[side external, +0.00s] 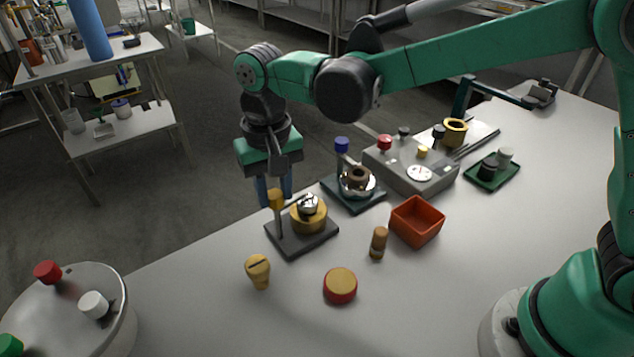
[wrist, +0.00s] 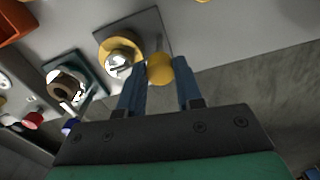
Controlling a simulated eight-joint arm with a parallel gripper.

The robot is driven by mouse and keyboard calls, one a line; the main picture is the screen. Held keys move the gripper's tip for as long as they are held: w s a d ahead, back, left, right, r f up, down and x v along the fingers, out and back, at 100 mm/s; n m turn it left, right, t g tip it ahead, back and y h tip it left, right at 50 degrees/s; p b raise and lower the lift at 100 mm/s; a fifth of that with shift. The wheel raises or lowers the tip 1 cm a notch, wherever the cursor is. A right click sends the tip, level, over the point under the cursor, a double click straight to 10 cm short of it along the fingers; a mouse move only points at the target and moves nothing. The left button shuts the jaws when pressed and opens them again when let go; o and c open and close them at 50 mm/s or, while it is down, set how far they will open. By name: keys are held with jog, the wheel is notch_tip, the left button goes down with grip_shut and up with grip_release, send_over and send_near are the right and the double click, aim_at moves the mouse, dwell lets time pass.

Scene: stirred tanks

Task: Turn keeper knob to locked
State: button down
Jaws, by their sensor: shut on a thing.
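A yellow knob (side external: 277,199) tops a thin post at the left of a dark square base plate (side external: 292,243). Beside it on the plate stands a yellow cup-shaped part (side external: 308,218) with a shiny metal piece on top. My gripper (side external: 274,190) points down at the yellow knob. In the wrist view the yellow knob (wrist: 160,70) lies between the two blue fingers of my gripper (wrist: 160,82), which is shut on it. The knob's locked marking, if any, cannot be seen.
A second plate (side external: 362,203) with a blue knob (side external: 342,145) stands close behind. An orange bin (side external: 417,221), a brown cylinder (side external: 379,243), a red-yellow disc (side external: 340,286) and a yellow slotted plug (side external: 258,270) lie nearby. A grey control box (side external: 410,165) stands further back.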

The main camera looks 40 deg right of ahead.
jog(key=shift+m, duration=0.5)
dwell(0.3)
jog(key=c, duration=0.6)
grip_release()
jog(key=shift+r, duration=2.85)
